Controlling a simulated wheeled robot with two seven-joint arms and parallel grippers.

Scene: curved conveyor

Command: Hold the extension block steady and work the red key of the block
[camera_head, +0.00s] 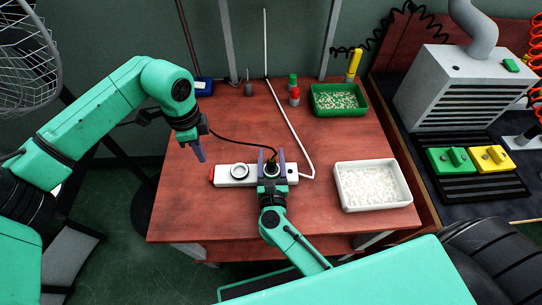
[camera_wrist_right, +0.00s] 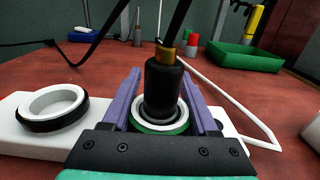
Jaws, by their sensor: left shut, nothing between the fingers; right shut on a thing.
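The white extension block (camera_head: 255,174) lies flat on the red-brown table, its long side running left to right. Its red key (camera_head: 212,173) is at the left end. An empty round socket (camera_head: 239,171) shows on the block, also in the right wrist view (camera_wrist_right: 52,108). A black plug (camera_wrist_right: 162,85) with a cable stands in another socket, ringed white and green. My right gripper (camera_head: 271,155) is shut on the block at that socket, one purple finger on each side. My left gripper (camera_head: 201,157) is shut and empty, up and left of the red key, apart from it.
A white tray (camera_head: 342,201) of pale pieces stands right of the block, a green tray (camera_head: 320,109) behind. Red (camera_head: 294,98) and green (camera_head: 292,80) bottles stand at the back. A white cable (camera_head: 289,125) crosses the table. The table's front left is clear.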

